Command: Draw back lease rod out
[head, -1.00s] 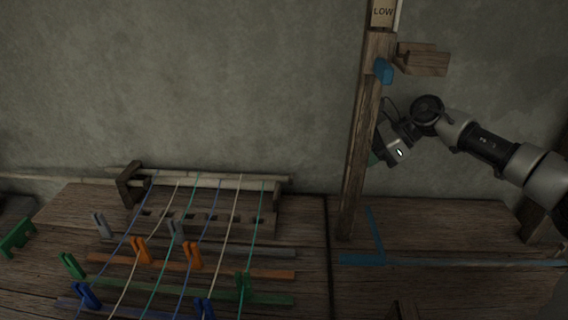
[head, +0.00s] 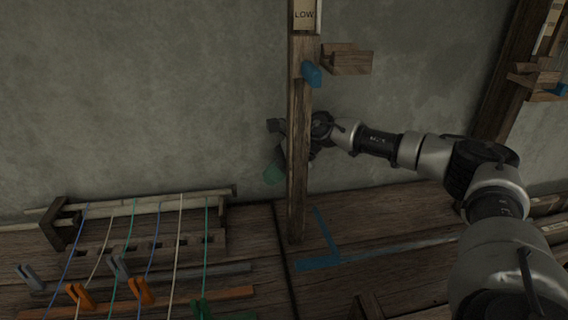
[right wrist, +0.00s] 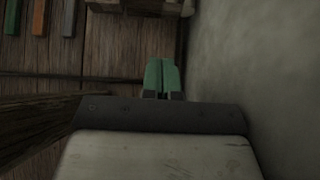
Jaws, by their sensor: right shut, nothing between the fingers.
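Two pale rods lie across the back of the loom at the left in the head view: an upper one (head: 150,197) and a lower one whose end (head: 20,227) sticks out to the left. I cannot tell for sure which is the back lease rod. Coloured warp threads (head: 180,240) run over them toward me. My right gripper (head: 273,174) is by the wall, partly hidden behind the upright post, to the right of the rods' ends and apart from them. Its green fingers (right wrist: 162,77) are together and empty in the right wrist view. My left gripper is out of view.
A wooden post (head: 298,150) with a LOW label (head: 304,14), a blue peg (head: 311,74) and a wooden bracket (head: 346,60) stands in front of my right wrist. Blue strips (head: 320,264) lie right of it. Clothespins (head: 142,291) stand at the front left.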

